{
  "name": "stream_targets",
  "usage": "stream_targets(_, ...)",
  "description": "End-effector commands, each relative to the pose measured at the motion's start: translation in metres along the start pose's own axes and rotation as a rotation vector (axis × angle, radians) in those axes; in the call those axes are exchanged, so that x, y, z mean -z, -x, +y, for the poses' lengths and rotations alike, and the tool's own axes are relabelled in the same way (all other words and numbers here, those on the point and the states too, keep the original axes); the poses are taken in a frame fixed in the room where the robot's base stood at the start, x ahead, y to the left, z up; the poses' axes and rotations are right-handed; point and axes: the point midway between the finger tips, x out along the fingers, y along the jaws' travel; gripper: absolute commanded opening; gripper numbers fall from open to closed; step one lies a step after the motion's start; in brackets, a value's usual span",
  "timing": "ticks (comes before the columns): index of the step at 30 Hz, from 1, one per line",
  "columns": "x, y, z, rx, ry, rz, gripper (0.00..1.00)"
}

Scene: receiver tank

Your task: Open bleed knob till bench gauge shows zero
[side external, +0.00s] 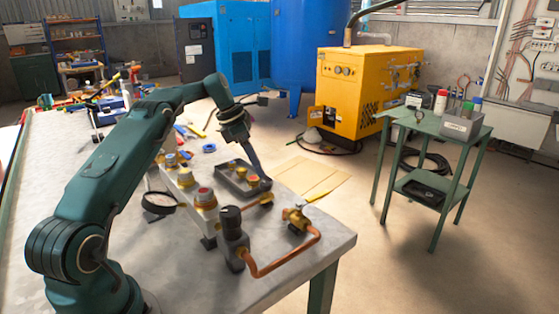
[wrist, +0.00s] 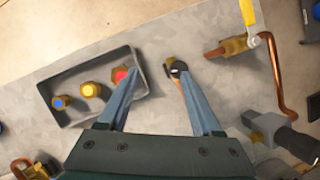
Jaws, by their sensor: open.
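My gripper (wrist: 155,76) is open and empty over the bench in the wrist view; in the side view its fingers (side external: 259,172) reach down by the tray. A small dark round knob (wrist: 176,67) with a pale mark and a brass base sits at the right fingertip; whether they touch I cannot tell. It may be the bleed knob, but I see no label. The left fingertip is over the tray's end, by a red-topped fitting (wrist: 121,75). A round black-rimmed dial (side external: 159,203), possibly the bench gauge, stands left of the manifold; its reading is too small to make out.
A dark tray (wrist: 72,121) also holds yellow and blue-topped fittings. A copper pipe (wrist: 276,82) with a yellow lever (wrist: 249,12) and a black-topped grey valve (side external: 232,229) stand close by. The bench's front-right corner is clear.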

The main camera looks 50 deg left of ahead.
Motion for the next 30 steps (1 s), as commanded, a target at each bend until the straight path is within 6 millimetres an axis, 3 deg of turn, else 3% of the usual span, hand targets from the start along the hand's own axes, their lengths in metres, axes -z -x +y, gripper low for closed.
stream_targets(14,0.002,0.019,-0.024,0.116,-0.32,0.011,0.66)
stream_targets(25,0.002,-0.007,-0.025,0.114,-0.313,0.011,0.66)
stream_targets(30,0.003,-0.032,-0.028,0.108,-0.299,0.01,0.66)
